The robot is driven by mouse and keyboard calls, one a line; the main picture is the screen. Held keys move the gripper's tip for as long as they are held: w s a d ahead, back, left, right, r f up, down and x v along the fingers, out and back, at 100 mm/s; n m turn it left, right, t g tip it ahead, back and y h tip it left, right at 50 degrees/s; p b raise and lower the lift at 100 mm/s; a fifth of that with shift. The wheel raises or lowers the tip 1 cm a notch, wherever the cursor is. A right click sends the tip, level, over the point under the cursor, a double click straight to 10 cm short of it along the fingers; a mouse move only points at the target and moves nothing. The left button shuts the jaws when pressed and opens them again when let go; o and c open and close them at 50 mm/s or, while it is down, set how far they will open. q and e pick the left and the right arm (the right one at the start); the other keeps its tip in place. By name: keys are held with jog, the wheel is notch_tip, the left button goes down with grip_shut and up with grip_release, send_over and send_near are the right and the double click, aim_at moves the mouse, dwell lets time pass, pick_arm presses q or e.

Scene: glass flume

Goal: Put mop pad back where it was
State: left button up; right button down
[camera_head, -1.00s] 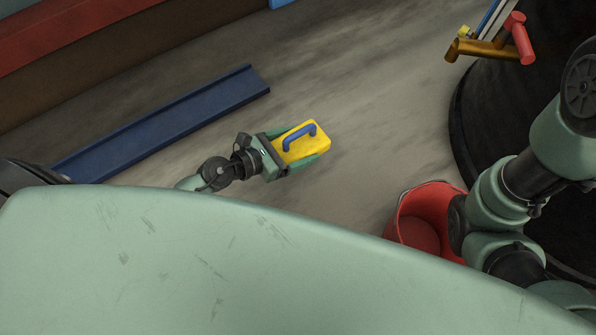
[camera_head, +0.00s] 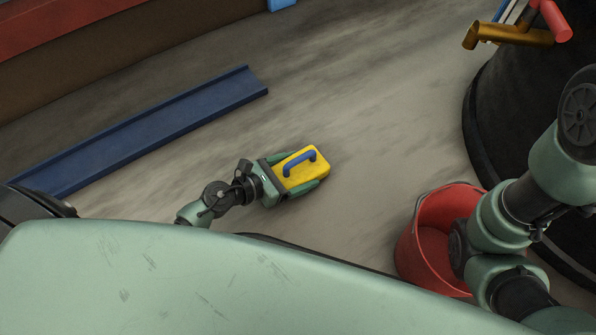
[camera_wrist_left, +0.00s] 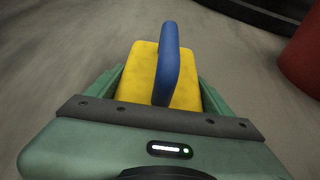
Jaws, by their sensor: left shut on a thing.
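The mop pad (camera_head: 292,172) is a yellow block with a blue handle on top. My left gripper (camera_head: 297,173) is shut on it, with one green finger along each side. The pad is held out over the grey floor, handle up. In the left wrist view the yellow pad (camera_wrist_left: 134,88) sits between the two fingers (camera_wrist_left: 160,92), its blue handle standing up in the middle. My right arm shows at the right of the head view, but its fingers are not seen.
A red bucket (camera_head: 424,266) stands on the floor at the lower right, partly behind my right arm. A long blue channel (camera_head: 150,130) lies at the left. A dark round drum (camera_head: 500,110) with orange, red and other tools on top stands at the right. The floor between is clear.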

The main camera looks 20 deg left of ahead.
pick_arm(q)
jog(key=o, duration=2)
jog(key=p+v, duration=0.3)
jog(key=v, duration=0.9)
jog(key=shift+p, duration=0.4)
